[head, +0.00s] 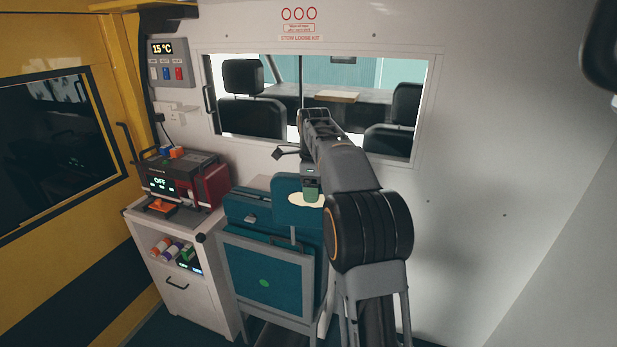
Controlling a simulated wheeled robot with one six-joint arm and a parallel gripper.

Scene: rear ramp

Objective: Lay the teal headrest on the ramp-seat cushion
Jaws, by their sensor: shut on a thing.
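The teal headrest (285,203) shows in the head view as an upright block with a cream oval patch, and what looks like a thin grey post below it. My gripper (311,196) is shut on the headrest near the patch; the arm hides its right part. The ramp seat (265,271) stands below, teal with a grey frame and a green dot on its front panel. Its teal upper part (248,207) is just left of the headrest and overlaps it in this view. I cannot tell whether the headrest touches the seat.
A white cabinet (187,291) left of the seat carries a red and black device (185,180) reading OFF and an orange item (160,205). Its open shelf holds several small rolls. A framed window (318,100) is in the wall behind. The right wall is bare.

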